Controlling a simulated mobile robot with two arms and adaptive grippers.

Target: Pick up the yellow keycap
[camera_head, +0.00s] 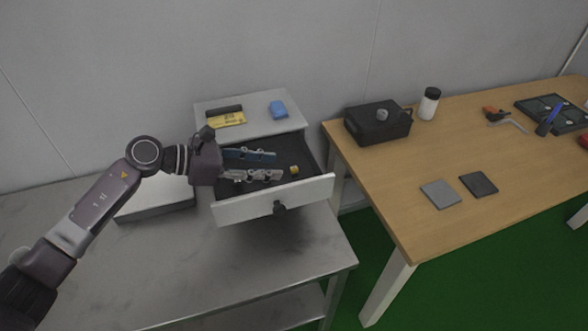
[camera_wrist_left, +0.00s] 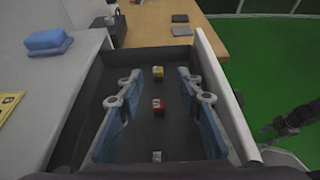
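The yellow keycap (camera_head: 294,169) lies on the dark floor of the open drawer (camera_head: 325,187). It also shows in the left wrist view (camera_wrist_left: 158,72), close to the far end of the drawer. My left gripper (camera_head: 279,166) is open inside the drawer, its fingers pointing right toward the yellow keycap. In the left wrist view the gap between its fingertips (camera_wrist_left: 160,88) is wide, and the yellow keycap lies just beyond it. A red keycap (camera_wrist_left: 159,107) lies between the fingers, and a pale keycap (camera_wrist_left: 157,156) lies nearer the wrist. Nothing is held.
Drawer walls stand close around the fingers. On the cabinet top are a blue block (camera_head: 278,109) and a yellow packet (camera_head: 228,119). A wooden table (camera_head: 400,205) to the right carries a black box (camera_head: 378,125). A dark jointed shape (camera_wrist_left: 292,119) shows beyond the drawer front, perhaps my right gripper.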

